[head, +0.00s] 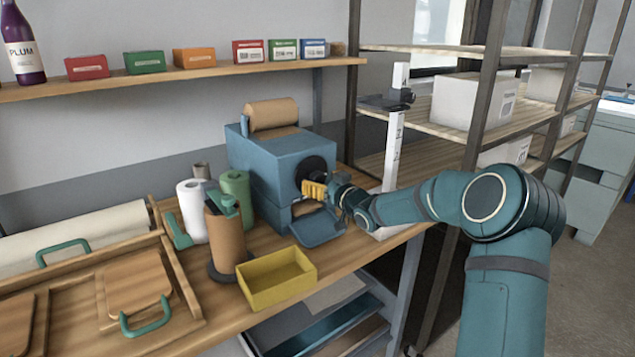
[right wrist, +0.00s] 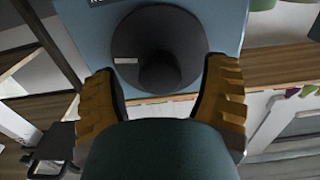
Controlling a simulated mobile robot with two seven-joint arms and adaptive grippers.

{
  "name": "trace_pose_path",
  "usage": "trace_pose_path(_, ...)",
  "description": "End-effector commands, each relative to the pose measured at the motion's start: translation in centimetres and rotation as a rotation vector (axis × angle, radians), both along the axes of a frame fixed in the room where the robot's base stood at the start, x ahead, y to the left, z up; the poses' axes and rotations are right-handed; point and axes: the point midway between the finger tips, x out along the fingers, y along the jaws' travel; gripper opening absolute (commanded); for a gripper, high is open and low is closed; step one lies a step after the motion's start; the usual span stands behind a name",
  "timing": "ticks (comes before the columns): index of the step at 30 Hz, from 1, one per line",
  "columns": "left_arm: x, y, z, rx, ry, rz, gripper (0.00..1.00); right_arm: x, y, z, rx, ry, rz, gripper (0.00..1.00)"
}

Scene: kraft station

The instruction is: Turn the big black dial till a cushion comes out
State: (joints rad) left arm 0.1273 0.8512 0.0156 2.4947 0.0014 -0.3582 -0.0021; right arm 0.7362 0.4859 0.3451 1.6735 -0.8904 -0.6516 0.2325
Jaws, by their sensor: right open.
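The big black dial (right wrist: 150,50) is on the side of the blue machine (head: 265,150); a pale mark shows on its face. A roll of brown paper (head: 271,115) sits on top of the machine. My right gripper (head: 315,190) is at the dial, its yellow fingers hiding part of it in the head view. In the right wrist view the fingers (right wrist: 165,100) are spread wide, one on each side of the dial's lower part. I cannot tell whether they touch it. No cushion shows at the blue tray (head: 318,228) below the dial. My left gripper is not in view.
An empty yellow bin (head: 276,279) stands on the bench in front of the machine. A brown roll on a stand (head: 225,238), a white roll (head: 192,212) and a green roll (head: 237,188) stand left of it. A white post (head: 393,150) rises behind my right arm.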

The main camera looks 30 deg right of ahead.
Motion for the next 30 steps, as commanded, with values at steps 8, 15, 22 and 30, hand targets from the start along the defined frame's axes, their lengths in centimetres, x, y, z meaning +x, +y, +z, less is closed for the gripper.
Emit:
trace_pose_path(8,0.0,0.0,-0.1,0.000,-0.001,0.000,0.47,1.6,0.1,0.0,0.000,0.000,-0.001,0.74)
trace_pose_path(15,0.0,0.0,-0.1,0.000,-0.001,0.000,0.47,1.7,0.1,0.0,0.000,0.000,-0.001,0.75)
trace_pose_path(22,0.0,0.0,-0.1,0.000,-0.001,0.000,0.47,1.6,0.1,0.0,0.000,0.000,-0.001,0.06)
trace_pose_path(30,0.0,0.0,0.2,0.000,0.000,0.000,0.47,1.6,0.1,0.0,0.022,0.003,-0.001,0.05)
